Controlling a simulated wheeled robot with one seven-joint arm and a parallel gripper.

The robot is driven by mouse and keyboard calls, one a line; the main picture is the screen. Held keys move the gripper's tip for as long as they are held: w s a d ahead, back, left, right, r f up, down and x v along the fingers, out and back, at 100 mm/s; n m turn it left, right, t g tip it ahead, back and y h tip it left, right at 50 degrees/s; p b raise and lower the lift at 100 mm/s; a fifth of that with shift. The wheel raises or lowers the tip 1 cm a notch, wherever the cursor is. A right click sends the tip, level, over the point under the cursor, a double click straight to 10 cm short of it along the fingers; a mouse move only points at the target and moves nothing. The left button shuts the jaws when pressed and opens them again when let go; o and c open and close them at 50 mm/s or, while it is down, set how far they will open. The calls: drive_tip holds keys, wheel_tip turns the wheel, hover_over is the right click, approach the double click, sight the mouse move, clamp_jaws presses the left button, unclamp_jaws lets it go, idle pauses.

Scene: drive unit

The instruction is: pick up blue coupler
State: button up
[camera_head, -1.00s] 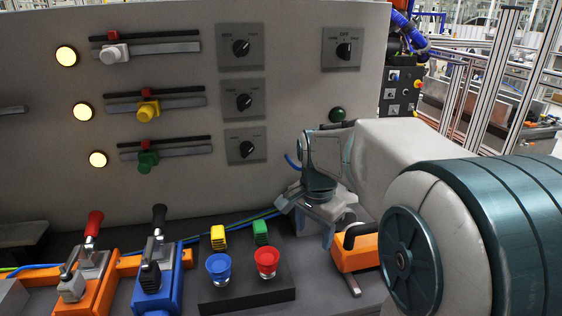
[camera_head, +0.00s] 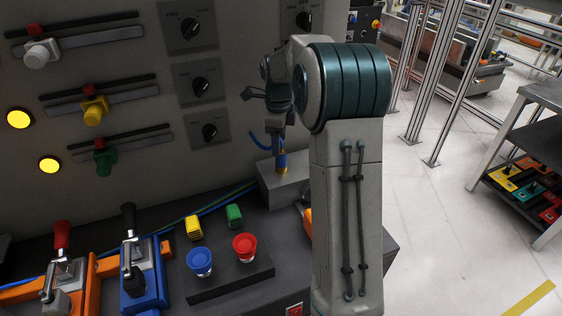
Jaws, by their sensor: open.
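A blue upright cylinder with a yellow band, which looks like the blue coupler (camera_head: 282,161), stands on a grey block (camera_head: 284,186) at the foot of the panel. A blue hose (camera_head: 262,143) curves beside it. My gripper (camera_head: 279,138) points down just above the cylinder, its jaws open. The fingers are small and dark here, and I cannot tell whether they reach around the top of the cylinder. My arm covers the right side of the grey block.
A black box (camera_head: 230,283) with a blue button (camera_head: 199,262) and a red button (camera_head: 245,247) stands left of the block. Blue and orange toggle clamps stand farther left. The grey panel (camera_head: 225,85) rises close behind my gripper. Open floor lies right.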

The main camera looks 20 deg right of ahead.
sight(281, 159)
wheel_tip(281, 159, down, 3)
drive_tip(key=shift+d+r, duration=0.1)
drive_tip(key=f, duration=0.2)
drive_tip(key=f+p, duration=0.1)
drive_tip(key=f, duration=0.1)
drive_tip(key=shift+w+d, duration=0.3)
drive_tip(key=shift+d, duration=0.05)
drive_tip(key=shift+f, duration=0.6)
drive_tip(key=c, duration=1.2)
